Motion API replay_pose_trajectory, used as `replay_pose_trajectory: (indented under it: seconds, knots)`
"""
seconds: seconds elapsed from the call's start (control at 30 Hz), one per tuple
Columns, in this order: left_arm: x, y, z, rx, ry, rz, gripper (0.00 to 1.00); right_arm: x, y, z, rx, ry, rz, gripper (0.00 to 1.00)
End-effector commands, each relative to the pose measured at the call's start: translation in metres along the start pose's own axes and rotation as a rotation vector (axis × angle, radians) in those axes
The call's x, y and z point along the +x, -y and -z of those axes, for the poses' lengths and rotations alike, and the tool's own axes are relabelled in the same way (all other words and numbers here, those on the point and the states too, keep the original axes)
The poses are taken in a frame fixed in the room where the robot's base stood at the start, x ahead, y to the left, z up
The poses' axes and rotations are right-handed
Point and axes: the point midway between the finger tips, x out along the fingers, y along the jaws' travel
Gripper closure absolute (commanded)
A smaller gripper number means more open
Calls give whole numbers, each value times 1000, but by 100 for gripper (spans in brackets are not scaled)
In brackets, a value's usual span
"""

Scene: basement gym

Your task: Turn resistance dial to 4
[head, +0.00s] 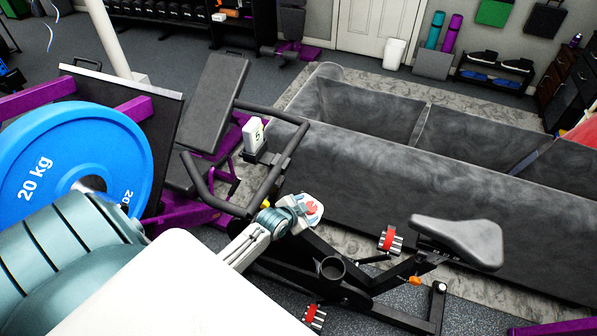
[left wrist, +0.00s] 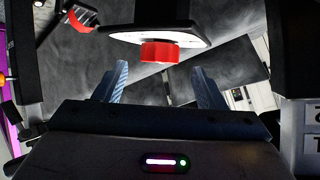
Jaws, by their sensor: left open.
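The resistance dial is a red knob (head: 311,208) on a pale plate on the exercise bike's frame, below the handlebars. In the left wrist view the red knob (left wrist: 159,52) hangs under a white-faced plate (left wrist: 158,34) with small marks that I cannot read. My left gripper (head: 295,213) is right beside the dial. In the wrist view its two fingers (left wrist: 161,80) are spread apart, one on each side below the knob, with a gap to it and nothing between them. A white display (head: 254,136) on the bike seems to show a 5. My right gripper is not in view.
The bike's black handlebars (head: 213,200) stand close behind my left arm, and its seat (head: 458,241) is at the right. A blue 20 kg plate (head: 75,165) is at the left. A large grey sofa (head: 400,170) stands just behind the bike.

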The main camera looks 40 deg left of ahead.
Motion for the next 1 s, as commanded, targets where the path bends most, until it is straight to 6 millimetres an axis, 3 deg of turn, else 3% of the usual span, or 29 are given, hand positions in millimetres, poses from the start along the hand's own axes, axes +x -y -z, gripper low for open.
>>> replay_pose_trajectory:
  seconds: [0.3,0.8,1.0]
  knots:
    - [-46,0,0,2,-1,1,36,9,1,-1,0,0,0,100]
    - [-56,0,0,-1,1,-1,36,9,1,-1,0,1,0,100]
    - [-74,-21,-5,-39,64,-36,36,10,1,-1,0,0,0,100]
